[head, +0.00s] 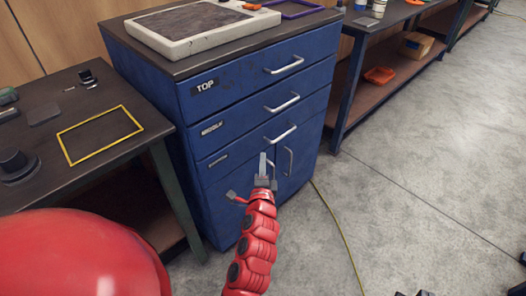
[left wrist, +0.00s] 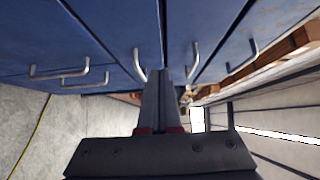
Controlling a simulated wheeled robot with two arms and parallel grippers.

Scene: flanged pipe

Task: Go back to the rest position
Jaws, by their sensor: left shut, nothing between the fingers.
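My left gripper (head: 263,165) is at the end of a red arm, in front of the blue cabinet (head: 188,116) in the head view. Its fingers are shut and empty, and they overlap the lower door area in the picture. I cannot tell whether the fingertips touch the cabinet. The drawers and doors look shut. My right gripper is not clearly in view.
A dark table (head: 35,137) with a yellow frame (head: 63,147) stands at the left. A workbench with a lower shelf (head: 352,100) and an orange tray (head: 379,75) stands at the back right. A yellow cable (head: 340,228) lies on the floor. The grey floor at the right is mostly clear.

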